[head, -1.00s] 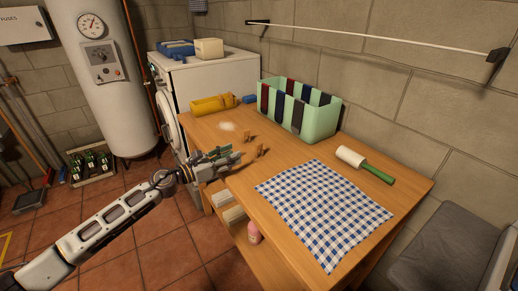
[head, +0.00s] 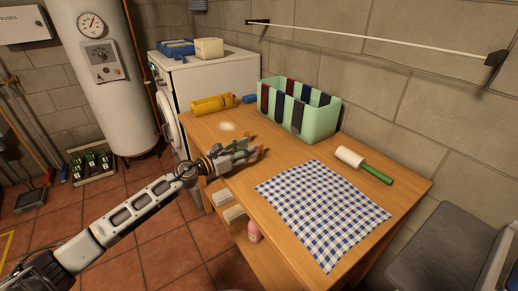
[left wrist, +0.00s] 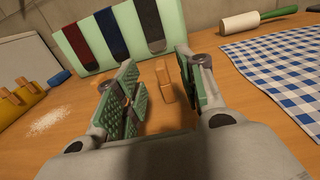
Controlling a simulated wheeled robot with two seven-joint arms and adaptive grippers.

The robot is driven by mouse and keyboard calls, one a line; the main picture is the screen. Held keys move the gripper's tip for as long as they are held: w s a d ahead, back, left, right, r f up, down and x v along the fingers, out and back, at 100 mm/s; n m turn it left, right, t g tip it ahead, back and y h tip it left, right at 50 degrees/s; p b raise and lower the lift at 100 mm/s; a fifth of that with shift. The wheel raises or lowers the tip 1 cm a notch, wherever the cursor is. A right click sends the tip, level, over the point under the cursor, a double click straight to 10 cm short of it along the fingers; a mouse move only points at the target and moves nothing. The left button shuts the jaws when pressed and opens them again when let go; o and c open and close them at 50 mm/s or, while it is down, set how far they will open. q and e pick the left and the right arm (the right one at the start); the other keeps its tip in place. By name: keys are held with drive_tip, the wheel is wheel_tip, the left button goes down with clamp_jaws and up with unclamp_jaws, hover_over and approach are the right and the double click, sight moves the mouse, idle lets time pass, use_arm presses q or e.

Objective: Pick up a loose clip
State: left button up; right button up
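A loose wooden clip (left wrist: 166,82) stands on the table, seen between the fingers in the left wrist view, a little beyond the fingertips. A second small wooden piece shows partly behind the left finger there. My left gripper (left wrist: 158,88) is open and empty, low over the table and pointing at the clip. In the head view my left gripper (head: 253,153) reaches over the table's left side and partly covers the clips. A yellow container (head: 213,104) at the table's back left holds several clips (left wrist: 14,98). My right gripper is not in view.
A green bin (head: 318,120) with dark cloth strips stands at the back of the wooden table (head: 240,186). A checked cloth (head: 322,212) and a lint roller (head: 364,164) lie to the right. White powder (left wrist: 49,120) lies left of the gripper.

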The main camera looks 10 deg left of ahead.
sight(259, 144)
use_arm(q)
drive_tip(key=shift+w+d, duration=0.35)
drive_tip(key=shift+w, duration=0.05)
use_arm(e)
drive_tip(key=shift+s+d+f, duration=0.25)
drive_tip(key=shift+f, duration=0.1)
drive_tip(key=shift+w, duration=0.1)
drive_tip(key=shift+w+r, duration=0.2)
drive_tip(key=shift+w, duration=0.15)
use_arm(q)
drive_tip(key=shift+f+x, duration=0.15)
drive_tip(key=shift+x, duration=0.7)
drive_tip(key=shift+f+x, duration=0.1)
drive_tip(key=shift+x, duration=0.75)
drive_tip(key=shift+w+d, duration=0.35)
drive_tip(key=shift+w, duration=0.2)
drive_tip(key=shift+w+d, duration=0.15)
drive_tip(key=shift+d, duration=0.05)
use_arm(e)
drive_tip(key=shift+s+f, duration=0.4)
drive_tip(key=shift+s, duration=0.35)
